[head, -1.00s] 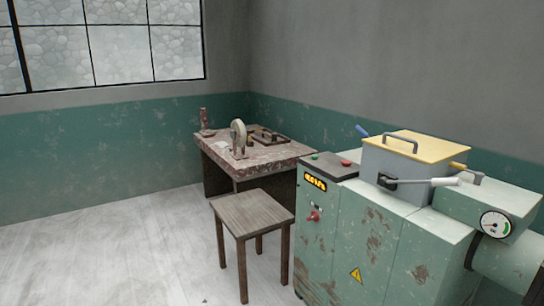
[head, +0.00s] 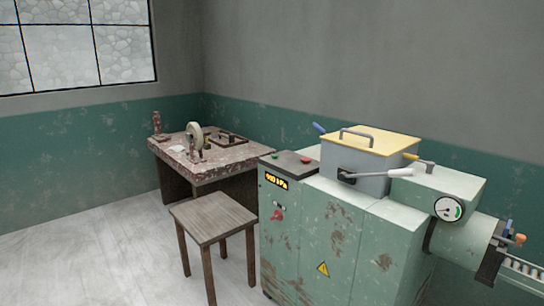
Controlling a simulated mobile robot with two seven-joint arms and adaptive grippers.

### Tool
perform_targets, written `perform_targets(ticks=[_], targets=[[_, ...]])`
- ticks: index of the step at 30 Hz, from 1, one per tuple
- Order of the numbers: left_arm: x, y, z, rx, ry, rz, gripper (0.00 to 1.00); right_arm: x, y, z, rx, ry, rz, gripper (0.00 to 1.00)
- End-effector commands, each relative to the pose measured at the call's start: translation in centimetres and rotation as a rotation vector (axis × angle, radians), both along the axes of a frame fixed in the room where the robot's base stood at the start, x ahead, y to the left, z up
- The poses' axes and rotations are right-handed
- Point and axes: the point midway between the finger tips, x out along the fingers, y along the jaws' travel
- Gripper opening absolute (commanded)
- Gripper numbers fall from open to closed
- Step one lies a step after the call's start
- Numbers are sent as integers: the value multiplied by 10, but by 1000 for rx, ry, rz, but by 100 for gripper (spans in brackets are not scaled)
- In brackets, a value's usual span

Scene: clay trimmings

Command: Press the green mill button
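The green mill button (head: 275,156) is a small dot on the dark panel (head: 290,161) on top of the pale green mill (head: 335,235), at its left end. A red button (head: 306,160) sits to its right on the same panel. Neither of my grippers is in the head view.
A wooden stool (head: 213,220) stands left of the mill. A worn table (head: 222,168) with a pale wheel (head: 194,137) stands behind it. A yellow-lidded hopper (head: 370,140) with a lever and a gauge (head: 448,208) are on the mill. The floor at left is clear.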

Motion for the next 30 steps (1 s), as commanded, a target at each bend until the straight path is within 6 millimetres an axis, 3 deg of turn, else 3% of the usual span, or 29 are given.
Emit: perform_targets(ticks=[10, 11, 13, 14, 30], targets=[[11, -1, 1, -2, -19, 0, 40, -8, 0, 0, -1, 14, 0, 40], [11, -1, 1, -3, -19, 0, 40, -8, 0, 0, -1, 13, 0, 32], [11, -1, 1, -3, -18, 0, 40, -8, 0, 0, -1, 13, 0, 4], [11, -1, 1, -3, -18, 0, 40, -8, 0, 0, -1, 13, 0, 0], [3, -1, 0, -1, -6, 0, 40, -3, 0, 0, 0, 5, 0, 0]])
